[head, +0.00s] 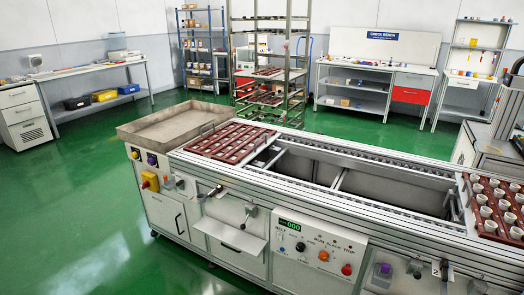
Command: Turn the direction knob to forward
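The potting conveyor has a white control panel (315,250) on its front side, with a green lit display (289,225) that seems to read 000. A dark knob (300,246) sits below the display. It may be the direction knob, but its label and pointer are too small to read, so its setting cannot be told. A blue button (283,249), an orange button (323,255) and a red button (346,269) are on the same panel. Neither of my grippers shows in the head view.
A yellow and red switch (149,181) is on the conveyor's left end. A brown tray (228,141) lies on the left part, and another tray (477,215) with several white pots on the right. A small shelf (236,236) juts out left of the panel. Green floor is clear in front.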

